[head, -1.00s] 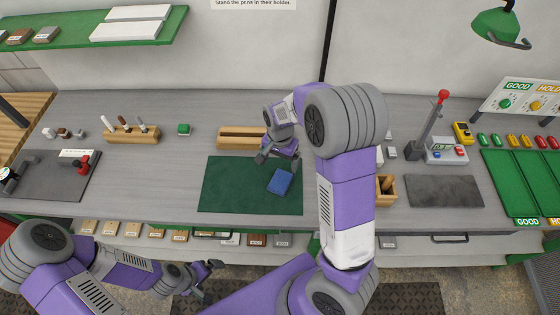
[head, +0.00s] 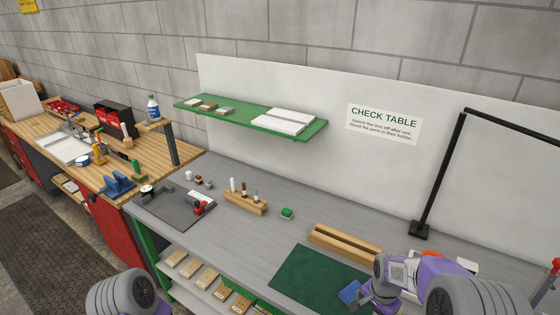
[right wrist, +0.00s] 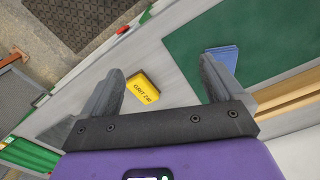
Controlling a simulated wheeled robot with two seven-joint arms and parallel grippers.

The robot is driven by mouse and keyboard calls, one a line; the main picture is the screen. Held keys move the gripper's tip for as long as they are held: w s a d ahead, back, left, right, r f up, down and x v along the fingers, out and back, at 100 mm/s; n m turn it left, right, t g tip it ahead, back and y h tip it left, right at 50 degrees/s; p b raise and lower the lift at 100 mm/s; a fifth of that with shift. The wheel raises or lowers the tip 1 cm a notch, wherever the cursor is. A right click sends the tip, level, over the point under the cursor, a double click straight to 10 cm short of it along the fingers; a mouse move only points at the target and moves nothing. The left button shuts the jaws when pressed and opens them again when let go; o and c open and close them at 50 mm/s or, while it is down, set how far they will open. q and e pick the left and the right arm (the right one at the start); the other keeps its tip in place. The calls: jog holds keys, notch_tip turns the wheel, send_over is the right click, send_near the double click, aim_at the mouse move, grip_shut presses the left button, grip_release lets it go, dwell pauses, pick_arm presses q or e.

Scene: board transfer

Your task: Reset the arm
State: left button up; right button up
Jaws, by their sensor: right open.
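My right gripper (right wrist: 160,70) is open in the right wrist view, with nothing between its fingers. In the head view the right gripper (head: 370,300) shows at the lower right, its wrist beside the blue block (head: 350,293). The blue block lies on the dark green mat (head: 305,275) and also shows beside one finger in the right wrist view (right wrist: 224,57). The arm hides part of the mat. Only a grey joint of my left arm shows at the lower left of the head view; my left gripper is out of view.
A grooved wooden block (head: 345,243) lies behind the mat. A yellow block marked GRIT 240 (right wrist: 143,86) is below the gripper.

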jog(key=s+a+f+n+y, duration=0.1)
jog(key=s+a+f+n, duration=0.15)
jog(key=f, duration=0.35)
jog(key=s+a+f+n, duration=0.1)
jog(key=a+f, duration=0.2)
jog(key=f, duration=0.3)
jog(key=s+a+f+n+y, duration=0.2)
jog(key=s+a+f, duration=0.25)
jog(key=s, duration=0.25)
jog(key=s+a+f+n+y, duration=0.1)
jog(key=s+a+f+n, duration=0.2)
jog(key=s+a, duration=0.3)
pick_arm(q)
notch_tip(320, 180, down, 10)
jog(key=b, duration=1)
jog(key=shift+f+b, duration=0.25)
jog(key=shift+b, duration=0.05)
pick_arm(e)
notch_tip(320, 180, down, 11)
jog(key=shift+w+r+t, duration=0.15)
jog(key=shift+w+t, duration=0.15)
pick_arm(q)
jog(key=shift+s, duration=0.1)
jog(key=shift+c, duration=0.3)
pick_arm(e)
jog(key=shift+c, duration=0.3)
